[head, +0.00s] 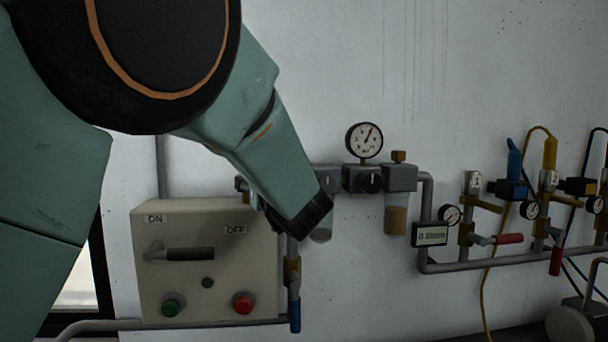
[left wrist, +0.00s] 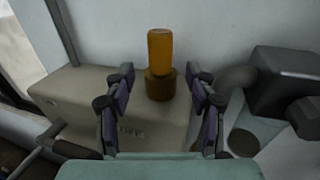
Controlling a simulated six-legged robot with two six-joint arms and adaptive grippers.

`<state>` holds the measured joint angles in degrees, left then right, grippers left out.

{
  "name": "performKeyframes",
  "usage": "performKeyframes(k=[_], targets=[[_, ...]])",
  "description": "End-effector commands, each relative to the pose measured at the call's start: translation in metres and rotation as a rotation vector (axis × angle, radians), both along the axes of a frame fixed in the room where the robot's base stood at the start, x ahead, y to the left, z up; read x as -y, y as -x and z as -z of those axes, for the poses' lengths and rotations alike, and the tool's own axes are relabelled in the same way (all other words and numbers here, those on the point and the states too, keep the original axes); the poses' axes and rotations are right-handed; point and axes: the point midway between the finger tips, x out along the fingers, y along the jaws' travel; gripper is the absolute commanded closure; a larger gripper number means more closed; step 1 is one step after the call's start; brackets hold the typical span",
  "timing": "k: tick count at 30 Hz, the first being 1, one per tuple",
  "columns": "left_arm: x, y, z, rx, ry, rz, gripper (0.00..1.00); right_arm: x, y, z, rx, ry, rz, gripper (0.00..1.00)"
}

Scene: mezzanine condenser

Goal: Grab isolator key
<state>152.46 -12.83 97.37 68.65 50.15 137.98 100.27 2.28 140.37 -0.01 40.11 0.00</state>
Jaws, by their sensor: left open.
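My left gripper (left wrist: 160,76) is open, with its two dark, purple-padded fingers on either side of an upright orange cylinder on a brown round base (left wrist: 159,84). The fingers look apart from it. I cannot tell whether this piece is the isolator key. The box (head: 205,285) has ON and OFF labels and a dark lever handle (head: 190,254). It also shows in the left wrist view (left wrist: 75,95). My right gripper is out of view.
Green (head: 172,305) and red (head: 243,303) buttons sit low on the box. A blue-handled valve (head: 295,315) hangs beside it. A round gauge (head: 364,140) and filter bowls (head: 396,220) are to the right. Pipes and several valves continue rightward. The upper wall is clear.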

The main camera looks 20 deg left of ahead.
Motion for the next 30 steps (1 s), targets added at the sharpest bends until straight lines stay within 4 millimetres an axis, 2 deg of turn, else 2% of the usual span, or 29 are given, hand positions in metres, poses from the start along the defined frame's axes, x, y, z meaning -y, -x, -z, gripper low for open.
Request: performKeyframes(k=[12,21,30], targets=[[-0.037,-0.039,0.0,-0.001,0.001,0.001,0.44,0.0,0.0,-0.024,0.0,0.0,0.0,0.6],[-0.04,-0.043,0.001,-0.001,-0.003,0.002,0.44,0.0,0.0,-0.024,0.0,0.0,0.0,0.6],[-0.04,-0.043,0.001,-0.001,-0.003,0.001,0.68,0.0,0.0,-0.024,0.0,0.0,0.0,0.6]])
